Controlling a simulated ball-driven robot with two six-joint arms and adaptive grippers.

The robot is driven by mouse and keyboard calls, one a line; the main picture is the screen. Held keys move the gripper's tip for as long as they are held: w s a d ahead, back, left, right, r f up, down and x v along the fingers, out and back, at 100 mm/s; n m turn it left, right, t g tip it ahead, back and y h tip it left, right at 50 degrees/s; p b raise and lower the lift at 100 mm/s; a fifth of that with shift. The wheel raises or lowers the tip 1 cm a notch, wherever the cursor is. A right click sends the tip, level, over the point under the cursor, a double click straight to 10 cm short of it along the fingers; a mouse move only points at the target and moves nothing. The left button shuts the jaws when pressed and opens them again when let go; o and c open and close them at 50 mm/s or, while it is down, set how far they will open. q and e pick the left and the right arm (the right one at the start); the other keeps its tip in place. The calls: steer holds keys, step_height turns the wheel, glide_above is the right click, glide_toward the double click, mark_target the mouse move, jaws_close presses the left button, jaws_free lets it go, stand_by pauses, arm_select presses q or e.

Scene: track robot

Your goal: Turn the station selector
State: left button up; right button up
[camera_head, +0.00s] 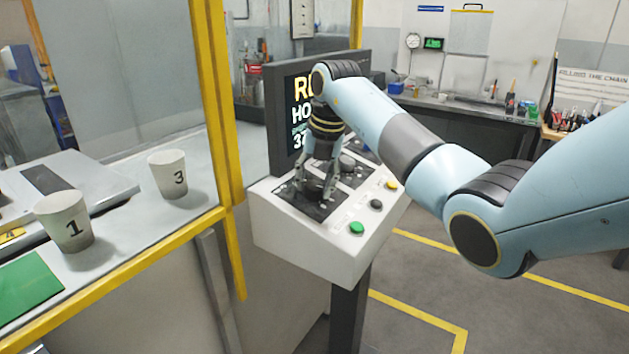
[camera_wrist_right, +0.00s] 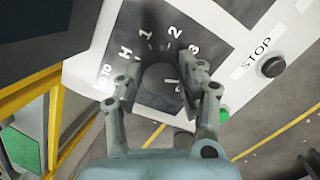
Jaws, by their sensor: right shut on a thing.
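The station selector is a dark knob (camera_wrist_right: 160,84) on a dark plate marked H, 1, 2, 3 in the right wrist view. My right gripper (camera_wrist_right: 160,78) points down at it with one finger on each side, shut on the knob. In the head view my right gripper (camera_head: 316,192) stands over the selector plate (camera_head: 288,196) on the white control console (camera_head: 290,238). The fingers hide much of the knob, so its exact pointing is hard to tell. My left gripper is not in view.
A green button (camera_head: 356,227), a black button (camera_head: 376,204) and a yellow button (camera_head: 391,185) sit beside the selector. A display screen (camera_head: 295,112) stands behind. Cups marked 1 (camera_head: 64,222) and 3 (camera_head: 168,175) stand left, behind a yellow frame post (camera_head: 212,90).

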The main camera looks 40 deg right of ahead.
mark_target(324, 204)
steer(key=shift+r, duration=0.1)
stand_by(0.3)
steer(key=o, duration=1.1)
steer(key=shift+o, duration=0.2)
steer(key=v, duration=1.2)
